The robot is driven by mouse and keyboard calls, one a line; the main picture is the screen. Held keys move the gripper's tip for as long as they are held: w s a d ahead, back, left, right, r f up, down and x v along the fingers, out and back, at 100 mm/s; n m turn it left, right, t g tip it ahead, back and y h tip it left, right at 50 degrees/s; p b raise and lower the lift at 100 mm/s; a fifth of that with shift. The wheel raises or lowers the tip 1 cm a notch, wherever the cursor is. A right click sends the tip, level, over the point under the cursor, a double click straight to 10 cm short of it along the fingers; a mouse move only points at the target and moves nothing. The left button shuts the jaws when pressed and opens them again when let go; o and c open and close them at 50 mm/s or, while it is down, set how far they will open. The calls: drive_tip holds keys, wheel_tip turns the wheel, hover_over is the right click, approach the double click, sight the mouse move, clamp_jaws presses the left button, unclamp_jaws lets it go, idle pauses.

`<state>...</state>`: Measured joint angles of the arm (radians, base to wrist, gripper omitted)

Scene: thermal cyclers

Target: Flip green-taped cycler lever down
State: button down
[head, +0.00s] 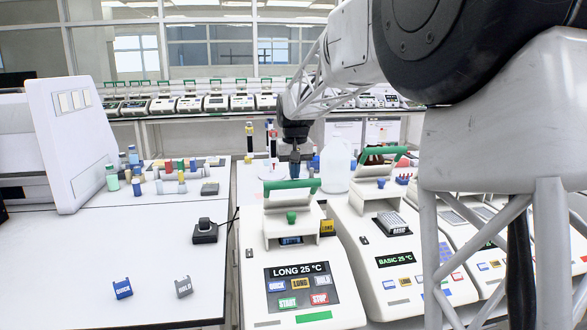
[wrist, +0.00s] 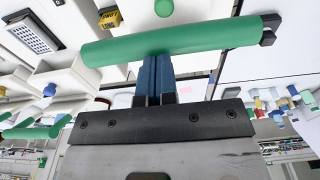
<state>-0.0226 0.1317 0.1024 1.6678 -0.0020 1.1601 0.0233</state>
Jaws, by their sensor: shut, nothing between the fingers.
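The front cycler (head: 310,262) reads LONG 25 °C and has a strip of green tape (head: 313,316) on its front edge. Its lever, a green bar (head: 291,184), stands raised above the lid housing. My gripper (head: 295,172) is shut and empty, pointing down just behind the bar. In the wrist view the shut blue fingers (wrist: 154,75) reach the edge of the green lever bar (wrist: 180,42), near its middle. Whether they touch it I cannot tell.
A second cycler (head: 392,255) reading BASIC 25 °C stands close on the right, its green handle (head: 382,151) also raised. Loose QUICK (head: 122,288) and HOLD (head: 184,286) blocks lie on the left table. A translucent bottle (head: 337,165) stands behind the cyclers.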

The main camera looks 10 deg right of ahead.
sight(296, 183)
drive_tip(key=shift+s+f+t, duration=0.4)
drive_tip(key=shift+s+f, duration=0.05)
drive_tip(key=shift+s, duration=0.2)
drive_tip(key=shift+s+f+t, duration=0.4)
drive_tip(key=shift+s, duration=0.2)
drive_tip(key=s+f+t, duration=0.5)
drive_tip(key=s+f, duration=0.1)
drive_tip(key=f, duration=0.5)
drive_tip(key=shift+s+f+t, duration=0.2)
drive_tip(key=shift+f+t, duration=0.1)
drive_tip(key=shift+f, duration=0.2)
drive_tip(key=v, duration=1.3)
drive_tip(key=shift+r, duration=0.25)
